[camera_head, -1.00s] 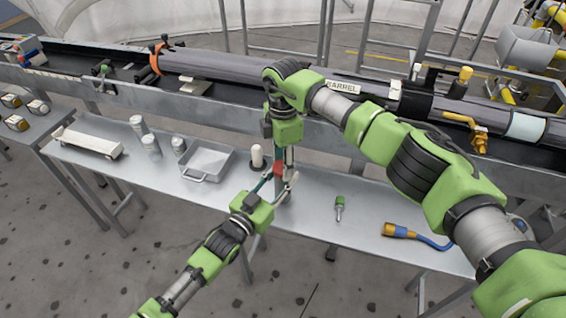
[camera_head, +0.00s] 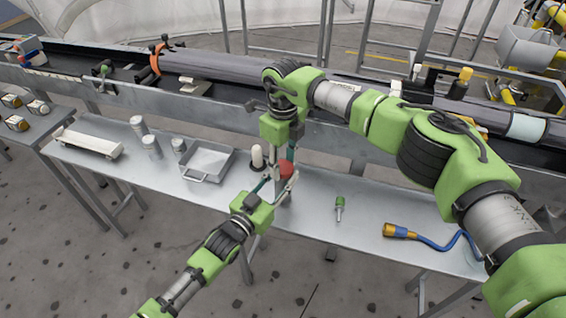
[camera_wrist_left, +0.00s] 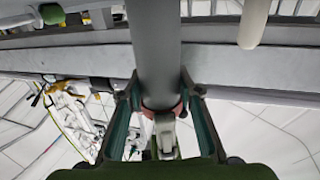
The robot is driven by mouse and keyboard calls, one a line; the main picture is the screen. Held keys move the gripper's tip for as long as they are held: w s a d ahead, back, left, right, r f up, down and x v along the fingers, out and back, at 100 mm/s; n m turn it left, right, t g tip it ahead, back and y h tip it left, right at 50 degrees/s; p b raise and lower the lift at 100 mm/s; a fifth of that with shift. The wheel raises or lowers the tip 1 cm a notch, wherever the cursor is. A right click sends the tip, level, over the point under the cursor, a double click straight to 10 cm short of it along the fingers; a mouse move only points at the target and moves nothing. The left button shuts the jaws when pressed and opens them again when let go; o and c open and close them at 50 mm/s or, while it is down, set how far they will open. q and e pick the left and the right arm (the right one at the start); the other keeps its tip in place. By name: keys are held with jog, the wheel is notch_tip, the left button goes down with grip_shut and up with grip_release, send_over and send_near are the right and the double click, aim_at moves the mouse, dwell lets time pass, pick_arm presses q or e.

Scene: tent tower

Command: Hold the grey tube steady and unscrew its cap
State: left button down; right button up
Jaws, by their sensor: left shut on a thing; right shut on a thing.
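The grey tube (camera_wrist_left: 157,55) stands upright on the table. In the head view (camera_head: 283,191) it is mostly hidden between my grippers. Its red cap (camera_head: 286,168) is at the upper end and also shows in the left wrist view (camera_wrist_left: 164,108), where the picture is upside down. My left gripper (camera_head: 277,186) is shut on the tube from the front, just below the cap, with one finger on each side (camera_wrist_left: 160,112). My right gripper (camera_head: 281,160) points down from above and is shut on the cap. Its fingertips partly cover the cap.
A metal tray (camera_head: 210,160) and several grey cylinders (camera_head: 151,146) are to the left. A green-handled tool (camera_head: 339,207) and a blue-yellow cable connector (camera_head: 400,231) lie to the right. A long barrel (camera_head: 235,68) runs behind.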

aim_at(283, 167)
jog(key=n, duration=2.2)
jog(key=shift+r, duration=0.1)
jog(key=shift+r, duration=0.2)
jog(key=shift+r, duration=0.9)
jog(key=shift+r, duration=2)
pick_arm(q)
jog(key=c, duration=1.4)
grip_release()
